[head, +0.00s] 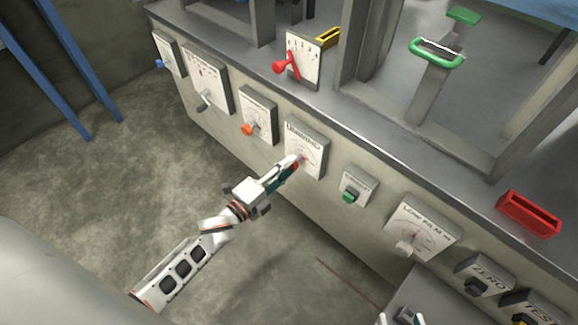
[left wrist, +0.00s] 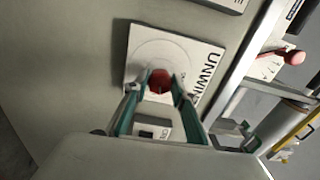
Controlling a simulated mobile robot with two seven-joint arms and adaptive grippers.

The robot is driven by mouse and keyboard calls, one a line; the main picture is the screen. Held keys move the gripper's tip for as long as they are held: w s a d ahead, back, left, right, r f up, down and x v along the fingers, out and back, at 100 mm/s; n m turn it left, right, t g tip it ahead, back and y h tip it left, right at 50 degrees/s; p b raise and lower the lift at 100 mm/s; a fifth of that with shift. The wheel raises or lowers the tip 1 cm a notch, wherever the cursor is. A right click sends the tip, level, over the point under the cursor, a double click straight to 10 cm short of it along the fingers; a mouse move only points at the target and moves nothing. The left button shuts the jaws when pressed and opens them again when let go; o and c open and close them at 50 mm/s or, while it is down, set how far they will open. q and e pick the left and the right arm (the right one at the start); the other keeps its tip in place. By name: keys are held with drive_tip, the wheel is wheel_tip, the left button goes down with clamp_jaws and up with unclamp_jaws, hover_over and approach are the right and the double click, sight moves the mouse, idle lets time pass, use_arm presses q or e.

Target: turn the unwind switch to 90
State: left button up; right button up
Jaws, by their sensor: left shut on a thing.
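The unwind panel (head: 311,135) is a pale plate with a dial on the front of the grey machine. The left wrist view shows the same panel (left wrist: 196,50) with its UNWIND lettering and a red knob (left wrist: 159,80). My left gripper (head: 293,167) is at the lower part of this panel. In the left wrist view, the two teal fingers of my left gripper (left wrist: 157,90) are shut on the red knob from both sides. The gripper hides most of the switch in the head view, and I cannot read its angle. My right gripper (head: 401,318) shows only in part at the bottom edge.
An orange-knobbed dial (head: 257,112) is left of the unwind panel, and a green-knobbed switch (head: 355,188) is right of it. The low film panel (head: 423,228) is further right. A red tray (head: 528,213) lies on the machine's top.

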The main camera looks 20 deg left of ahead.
use_arm(q)
drive_tip(key=m, duration=0.2)
drive_tip(key=shift+f+m+b, duration=0.1)
drive_tip(key=shift+m+b, duration=0.3)
use_arm(e)
drive_tip(key=shift+w+a+r, duration=0.25)
drive_tip(key=shift+a+r, duration=0.05)
drive_tip(key=shift+a, duration=0.15)
use_arm(q)
drive_tip(key=o, duration=1.1)
drive_tip(key=shift+s+a, duration=0.1)
drive_tip(key=shift+s, duration=0.05)
drive_tip(key=v, duration=1.1)
drive_tip(key=shift+s+a, duration=0.1)
drive_tip(key=shift+s, duration=0.3)
